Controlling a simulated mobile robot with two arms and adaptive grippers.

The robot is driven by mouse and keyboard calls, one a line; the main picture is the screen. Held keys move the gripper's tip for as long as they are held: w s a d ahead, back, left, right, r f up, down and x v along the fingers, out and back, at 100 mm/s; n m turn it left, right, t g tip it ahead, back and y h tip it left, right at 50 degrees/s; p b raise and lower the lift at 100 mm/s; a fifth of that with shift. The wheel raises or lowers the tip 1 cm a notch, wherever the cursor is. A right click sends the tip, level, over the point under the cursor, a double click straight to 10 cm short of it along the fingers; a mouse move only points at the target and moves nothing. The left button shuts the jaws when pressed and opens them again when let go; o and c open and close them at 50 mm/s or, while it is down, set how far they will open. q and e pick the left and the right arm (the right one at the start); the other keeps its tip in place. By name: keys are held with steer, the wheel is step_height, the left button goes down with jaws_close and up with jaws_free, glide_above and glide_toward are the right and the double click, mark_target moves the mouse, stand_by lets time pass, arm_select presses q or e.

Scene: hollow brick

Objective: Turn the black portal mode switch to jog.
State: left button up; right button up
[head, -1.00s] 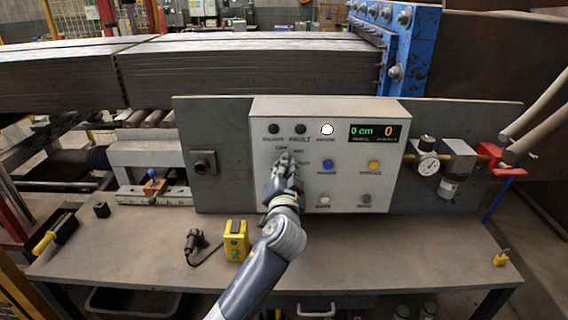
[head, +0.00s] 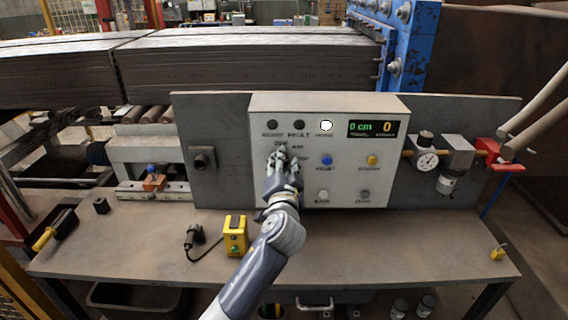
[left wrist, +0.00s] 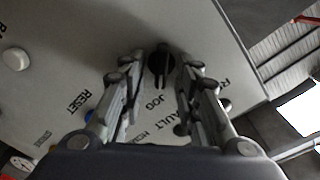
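The black mode switch (left wrist: 161,62) sits on the front of the light grey control panel (head: 330,184). In the left wrist view it is between the two fingers of my left gripper (left wrist: 160,66), which stand apart on either side. A narrow gap seems to show on each side of it. The switch's bar lies along the picture's vertical, with its lower end towards the JOG label (left wrist: 145,102). I cannot tell which end is the pointer. In the head view my left gripper (head: 284,158) covers the switch. My right gripper is in neither view.
Blue (head: 326,160) and yellow (head: 372,160) buttons are right of my gripper, with a white button (head: 323,194) below. On the bench below are a yellow box (head: 236,236) and a dark corded tool (head: 195,238).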

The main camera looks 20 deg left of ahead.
arm_select(q)
steer(key=v, duration=1.2)
